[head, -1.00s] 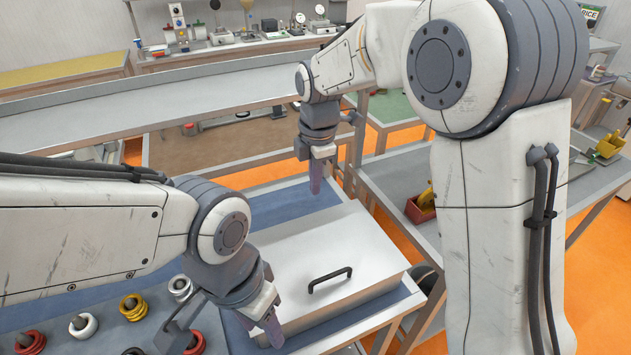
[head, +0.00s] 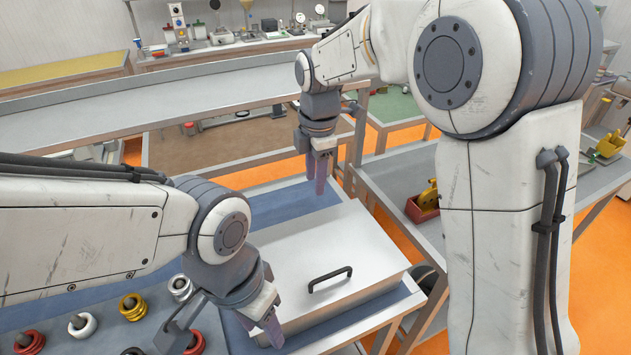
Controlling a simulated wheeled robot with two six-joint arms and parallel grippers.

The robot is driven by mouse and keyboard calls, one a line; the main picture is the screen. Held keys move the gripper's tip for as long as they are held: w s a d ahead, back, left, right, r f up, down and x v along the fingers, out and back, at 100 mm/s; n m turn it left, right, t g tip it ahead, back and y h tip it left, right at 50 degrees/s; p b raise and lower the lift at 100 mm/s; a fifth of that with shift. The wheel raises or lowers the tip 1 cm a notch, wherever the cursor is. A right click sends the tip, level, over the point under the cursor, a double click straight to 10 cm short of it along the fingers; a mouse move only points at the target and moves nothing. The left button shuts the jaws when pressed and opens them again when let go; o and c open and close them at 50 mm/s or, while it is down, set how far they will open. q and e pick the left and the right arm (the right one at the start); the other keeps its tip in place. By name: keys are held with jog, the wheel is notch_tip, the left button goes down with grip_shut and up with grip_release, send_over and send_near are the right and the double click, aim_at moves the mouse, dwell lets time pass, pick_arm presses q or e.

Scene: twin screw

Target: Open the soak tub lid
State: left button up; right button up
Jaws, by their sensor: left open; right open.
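The soak tub (head: 325,321) is a low metal box on the blue-topped bench. Its flat silver lid (head: 350,243) lies closed on it, with a black bar handle (head: 329,279) near the front edge. My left gripper (head: 272,333) is at the tub's front left corner, left of the handle and apart from it. Its jaws are open and empty, though the fingers overlap in this view. My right gripper (head: 316,184) hangs pointing down above the far side of the lid, open and empty. The lid's hinge side is not clear.
Several coloured rings on pegs, such as a yellow stack (head: 133,307) and a white stack (head: 180,286), stand at lower left. A red bin (head: 423,207) sits on the right-hand bench. The blue mat (head: 285,205) behind the tub is clear.

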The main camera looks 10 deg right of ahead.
notch_tip(320, 180, up, 9)
jog(key=b, duration=0.1)
jog(key=shift+s, duration=0.4)
jog(key=shift+d, duration=0.1)
